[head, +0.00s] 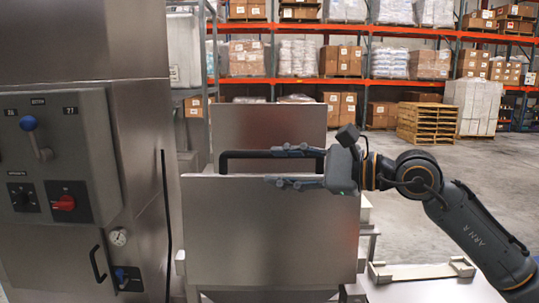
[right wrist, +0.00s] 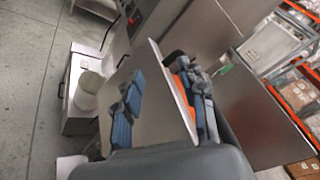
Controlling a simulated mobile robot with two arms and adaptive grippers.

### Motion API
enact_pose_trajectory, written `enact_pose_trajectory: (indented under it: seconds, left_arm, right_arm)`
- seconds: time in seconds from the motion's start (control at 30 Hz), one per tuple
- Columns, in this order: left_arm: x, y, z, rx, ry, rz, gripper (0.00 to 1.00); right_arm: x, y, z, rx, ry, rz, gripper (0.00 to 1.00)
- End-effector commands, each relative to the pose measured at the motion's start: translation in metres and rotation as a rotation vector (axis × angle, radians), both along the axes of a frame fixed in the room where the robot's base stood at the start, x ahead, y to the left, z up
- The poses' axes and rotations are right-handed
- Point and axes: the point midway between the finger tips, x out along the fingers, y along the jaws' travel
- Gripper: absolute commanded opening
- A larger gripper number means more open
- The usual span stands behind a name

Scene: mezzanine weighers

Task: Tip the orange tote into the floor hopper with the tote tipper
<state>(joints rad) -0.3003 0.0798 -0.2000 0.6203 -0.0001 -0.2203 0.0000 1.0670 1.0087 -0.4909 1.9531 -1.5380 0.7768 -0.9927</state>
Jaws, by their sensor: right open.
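My right gripper (head: 278,167) is open over the top edge of a steel front panel (head: 270,235), near a black bar (head: 240,156) behind that panel. In the right wrist view its fingers (right wrist: 158,78) stand on either side of the steel panel, and I cannot tell whether they touch it. An orange strip (right wrist: 184,88) shows between the panel and one finger; it may be part of the orange tote, the rest being hidden. The tote does not show in the head view. I cannot pick out the floor hopper for sure. My left gripper is not in view.
A steel cabinet (head: 75,40) at the left carries a control panel (head: 55,150) with a blue-knobbed lever (head: 28,124) and a red rotary switch (head: 64,202). Another steel panel (head: 270,125) rises behind the bar. Loaded racks and pallets (head: 425,123) stand beyond clear floor.

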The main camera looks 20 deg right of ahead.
Motion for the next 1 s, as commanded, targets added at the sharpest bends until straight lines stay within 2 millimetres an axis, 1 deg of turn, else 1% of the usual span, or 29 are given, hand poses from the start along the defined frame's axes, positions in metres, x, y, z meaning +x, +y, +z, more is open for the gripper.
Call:
enact_pose_trajectory:
  seconds: [0.03,0.1,0.2,0.3,0.37,0.47,0.8,1.0]
  left_arm:
    - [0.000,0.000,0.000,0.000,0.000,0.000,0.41]
    - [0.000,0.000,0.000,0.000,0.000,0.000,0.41]
    - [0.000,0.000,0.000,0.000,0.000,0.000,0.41]
    - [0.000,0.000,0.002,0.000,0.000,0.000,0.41]
    - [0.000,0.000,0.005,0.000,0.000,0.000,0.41]
    - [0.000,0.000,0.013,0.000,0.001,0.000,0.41]
    - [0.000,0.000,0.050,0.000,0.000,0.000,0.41]
    - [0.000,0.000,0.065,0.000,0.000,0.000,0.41]
  right_arm:
    - [0.004,-0.023,0.009,-0.116,-0.043,-0.065,0.41]
    - [0.008,-0.048,0.015,-0.239,-0.074,-0.136,0.41]
    - [0.010,-0.072,0.020,-0.343,-0.090,-0.203,0.41]
    - [0.012,-0.080,0.022,-0.383,-0.095,-0.226,0.41]
    - [0.016,-0.079,0.022,-0.387,-0.094,-0.228,0.41]
    - [0.027,-0.071,0.019,-0.385,-0.091,-0.225,0.41]
    - [0.087,-0.035,0.003,-0.381,-0.091,-0.223,0.41]
    - [0.113,-0.019,-0.007,-0.379,-0.091,-0.225,0.41]
